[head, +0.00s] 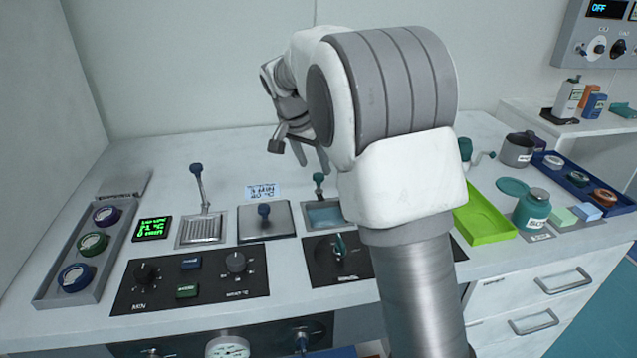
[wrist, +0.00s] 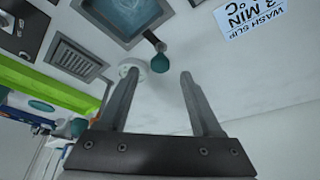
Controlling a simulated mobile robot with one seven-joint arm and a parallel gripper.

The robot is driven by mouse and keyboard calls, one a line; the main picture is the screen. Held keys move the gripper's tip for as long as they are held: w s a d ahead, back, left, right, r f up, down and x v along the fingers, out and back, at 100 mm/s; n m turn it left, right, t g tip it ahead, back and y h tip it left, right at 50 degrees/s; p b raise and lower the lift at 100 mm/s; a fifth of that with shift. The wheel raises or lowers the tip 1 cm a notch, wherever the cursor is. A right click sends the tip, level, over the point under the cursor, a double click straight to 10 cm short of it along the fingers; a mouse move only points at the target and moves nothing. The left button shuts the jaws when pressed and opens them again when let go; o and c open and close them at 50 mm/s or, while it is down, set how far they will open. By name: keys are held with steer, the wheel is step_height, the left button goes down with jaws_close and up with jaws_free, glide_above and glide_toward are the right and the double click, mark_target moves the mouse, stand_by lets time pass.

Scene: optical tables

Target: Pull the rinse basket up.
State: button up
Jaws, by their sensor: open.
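A square basin of bluish liquid (head: 322,217) is set into the bench, partly hidden by my arm. A handle with a teal knob (head: 319,178) stands at its back edge, and I take it for the rinse basket's handle. The basket's body is not clearly visible. In the wrist view the basin (wrist: 150,10) is at the top, and the teal knob (wrist: 160,63) appears between and just beyond my fingertips. My gripper (head: 311,161) is open and empty above the back of the bench near the knob. It also shows in the wrist view (wrist: 160,76).
Left of the basin are a lidded well with a blue knob (head: 264,211) and a slatted basket with a tall blue-knobbed handle (head: 197,170). Control panels (head: 190,277) line the front. A green tray (head: 484,213) and teal jar (head: 532,209) are right.

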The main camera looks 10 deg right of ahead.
mark_target(318, 175)
steer(key=b+x, duration=0.1)
steer(key=x, duration=0.5)
steer(key=shift+f, duration=0.1)
steer(key=shift+c, duration=0.3)
jaws_close()
stand_by(1.0)
